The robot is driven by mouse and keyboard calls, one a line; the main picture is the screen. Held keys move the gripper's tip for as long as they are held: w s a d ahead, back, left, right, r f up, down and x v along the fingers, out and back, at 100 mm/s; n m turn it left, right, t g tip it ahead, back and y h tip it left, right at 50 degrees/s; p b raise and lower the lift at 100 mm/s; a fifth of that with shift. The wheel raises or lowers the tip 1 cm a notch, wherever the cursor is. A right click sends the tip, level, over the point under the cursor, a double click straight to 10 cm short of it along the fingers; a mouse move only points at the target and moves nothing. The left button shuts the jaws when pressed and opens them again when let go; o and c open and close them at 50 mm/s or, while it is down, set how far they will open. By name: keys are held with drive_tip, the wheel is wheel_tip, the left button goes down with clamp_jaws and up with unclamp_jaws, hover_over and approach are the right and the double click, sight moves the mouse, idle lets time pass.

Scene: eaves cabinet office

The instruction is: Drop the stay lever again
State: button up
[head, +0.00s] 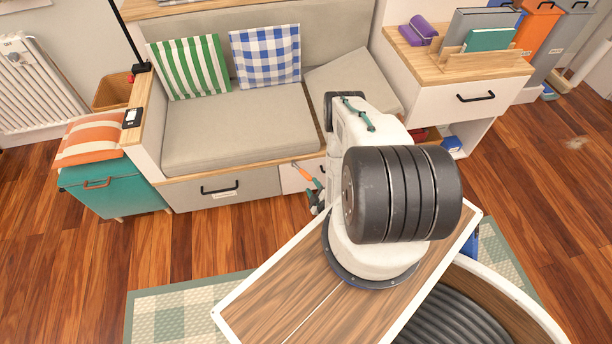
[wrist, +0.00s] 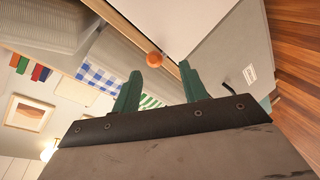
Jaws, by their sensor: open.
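An orange lever (head: 304,173) slants out in front of the bench's lower face, beside the white panel, in the head view. In the wrist view an orange round end (wrist: 155,59), which looks like the lever's, shows at the edge of a pale panel. My gripper (wrist: 161,68) has its two green fingers apart with nothing between them. The orange end appears just beyond the fingertips, between them in the picture; I cannot tell how far off it is. In the head view my gripper (head: 316,198) is partly hidden by my arm, close to the lever.
The bench has a grey seat (head: 235,130) with a green striped cushion (head: 188,67) and a blue checked cushion (head: 265,55). A drawer (head: 222,187) with a black handle is below it. A teal box (head: 110,188) stands at left. Wooden floor (head: 190,240) lies clear in front.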

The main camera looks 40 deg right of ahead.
sight(306, 175)
drive_tip(key=shift+w+d+r, duration=0.1)
drive_tip(key=shift+w+r, duration=0.1)
drive_tip(key=shift+r, duration=0.1)
drive_tip(key=x, duration=0.7)
drive_tip(key=shift+w+d, duration=0.1)
drive_tip(key=shift+w, duration=0.15)
clamp_jaws()
